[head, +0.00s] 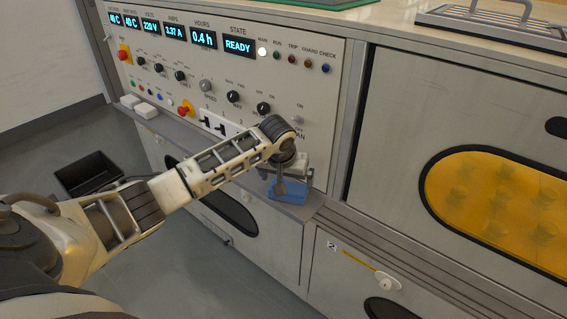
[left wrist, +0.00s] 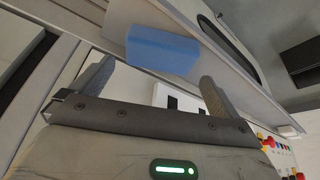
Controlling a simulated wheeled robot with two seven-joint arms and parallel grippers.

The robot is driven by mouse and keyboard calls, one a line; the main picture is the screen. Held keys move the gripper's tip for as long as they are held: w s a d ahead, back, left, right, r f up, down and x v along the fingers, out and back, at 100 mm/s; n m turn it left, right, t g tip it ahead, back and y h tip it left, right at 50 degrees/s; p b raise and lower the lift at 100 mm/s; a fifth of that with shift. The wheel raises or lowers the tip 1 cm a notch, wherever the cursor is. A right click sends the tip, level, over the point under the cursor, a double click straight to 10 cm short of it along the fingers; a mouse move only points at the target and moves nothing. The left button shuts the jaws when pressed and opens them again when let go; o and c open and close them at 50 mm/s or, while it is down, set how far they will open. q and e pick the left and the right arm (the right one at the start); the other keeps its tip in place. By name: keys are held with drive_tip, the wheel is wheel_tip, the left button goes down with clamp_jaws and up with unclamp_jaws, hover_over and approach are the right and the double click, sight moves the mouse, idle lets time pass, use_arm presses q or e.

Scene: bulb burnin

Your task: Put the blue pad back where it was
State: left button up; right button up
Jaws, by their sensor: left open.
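The blue pad (head: 287,191) lies on the grey ledge below the control panel, near the ledge's right end. My left gripper (head: 279,187) is just above and in front of the pad, partly covering it in the head view. In the left wrist view the blue pad (left wrist: 161,52) shows beyond and between the two fingers of my left gripper (left wrist: 155,78). The fingers are spread wide with nothing between their tips. Whether a finger touches the pad cannot be told. My right gripper is not in view.
The control panel (head: 225,65) with knobs, switches and lit displays rises behind the ledge (head: 190,136). White blocks (head: 146,110) sit at the ledge's left end. A black bin (head: 88,172) stands on the floor at left. A cabinet with a yellow window (head: 495,205) is at right.

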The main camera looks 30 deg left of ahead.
use_arm(q)
drive_tip(key=v, duration=0.9)
drive_tip(key=s+d+f+m+t+h, duration=0.2)
drive_tip(key=s+d+f+m+h, duration=0.35)
drive_tip(key=d+f, duration=0.75)
drive_tip(key=s+d+t, duration=0.2)
drive_tip(key=s+d, duration=0.1)
drive_tip(key=s, duration=0.5)
drive_tip(key=s+d+t, duration=0.2)
drive_tip(key=s+d, duration=0.1)
drive_tip(key=s, duration=0.5)
drive_tip(key=shift+f+t+y+p, duration=0.3)
drive_tip(key=shift+y+p, duration=0.15)
